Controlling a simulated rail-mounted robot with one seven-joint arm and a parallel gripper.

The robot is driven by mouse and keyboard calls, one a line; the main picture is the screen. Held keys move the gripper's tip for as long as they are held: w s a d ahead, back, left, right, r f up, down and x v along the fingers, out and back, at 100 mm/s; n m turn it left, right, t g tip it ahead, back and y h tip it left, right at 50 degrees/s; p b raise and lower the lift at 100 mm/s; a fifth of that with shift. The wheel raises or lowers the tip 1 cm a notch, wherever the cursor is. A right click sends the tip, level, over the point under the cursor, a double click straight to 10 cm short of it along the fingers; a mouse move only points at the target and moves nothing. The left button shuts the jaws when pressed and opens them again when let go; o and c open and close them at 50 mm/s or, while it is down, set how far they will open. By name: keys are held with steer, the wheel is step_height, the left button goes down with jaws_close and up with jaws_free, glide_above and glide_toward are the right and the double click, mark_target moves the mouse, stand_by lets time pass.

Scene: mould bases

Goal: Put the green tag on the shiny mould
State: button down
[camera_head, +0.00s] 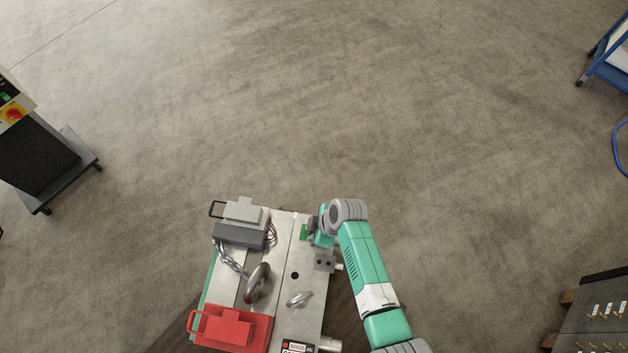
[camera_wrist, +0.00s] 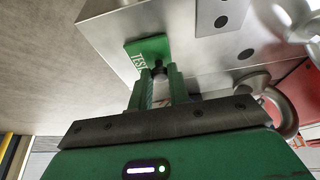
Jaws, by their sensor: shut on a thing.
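The green tag (camera_wrist: 147,52) has white lettering that reads like "TEST" in the wrist view. It is a small green patch (camera_head: 304,232) in the head view. My gripper (camera_wrist: 159,75) is shut on a small dark part at the tag's lower edge. In the head view my gripper (camera_head: 313,229) is over the far right part of the shiny mould (camera_head: 283,258), a bare steel block. In the wrist view the tag overlaps the mould's steel face (camera_wrist: 190,58). I cannot tell whether they touch.
A machine cabinet (camera_head: 35,145) is at far left. The floor beyond is clear.

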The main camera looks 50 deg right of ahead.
steer(key=c, duration=1.3)
jaws_free()
steer(key=p+v, duration=0.4)
steer(key=v, duration=0.8)
steer(key=shift+r+p, duration=0.1)
steer(key=shift+p, duration=0.2)
